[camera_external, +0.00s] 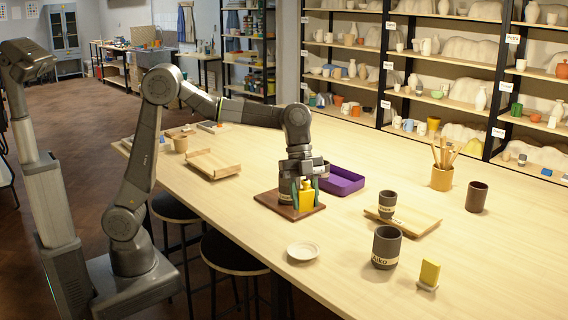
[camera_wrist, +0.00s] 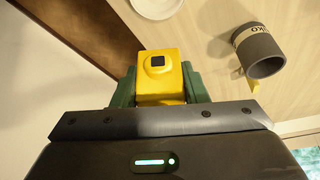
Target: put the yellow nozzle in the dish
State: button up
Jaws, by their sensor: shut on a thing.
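The yellow nozzle (camera_external: 306,199) is upright between the green fingers of my gripper (camera_external: 306,187), over the dark brown board (camera_external: 272,203). I cannot tell whether its lower end touches the board. In the wrist view the nozzle (camera_wrist: 161,72) shows its yellow end with a dark square hole, and my gripper (camera_wrist: 160,92) is shut on its sides. The dish (camera_external: 303,251) is small, round, pale and looks empty. It stands on the table nearer the front edge, apart from my gripper. Part of the dish (camera_wrist: 156,7) shows at the top of the wrist view.
A purple tray (camera_external: 342,182) lies just behind the board. A dark cup (camera_external: 386,248) and a yellow block (camera_external: 429,272) stand right of the dish. A smaller cup (camera_external: 387,204) is on a wooden board. The table between brown board and dish is clear.

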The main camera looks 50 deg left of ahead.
send_over(306, 257)
jog(key=a, duration=0.2)
jog(key=f, duration=1.3)
jog(key=shift+w+d+f+p, duration=0.1)
jog(key=shift+w+d+p, duration=0.15)
jog(key=shift+w+p, duration=0.1)
jog(key=shift+f+b, duration=0.4)
jog(key=shift+b, duration=0.15)
jog(key=o, duration=1)
jog(key=shift+c, duration=0.2)
jog(key=shift+r, duration=0.1)
jog(key=shift+a+r+p, duration=0.1)
jog(key=shift+r+p, duration=0.45)
jog(key=shift+r, duration=0.15)
jog(key=v, duration=1.1)
jog(key=shift+a+b, duration=0.2)
jog(key=shift+b, duration=0.15)
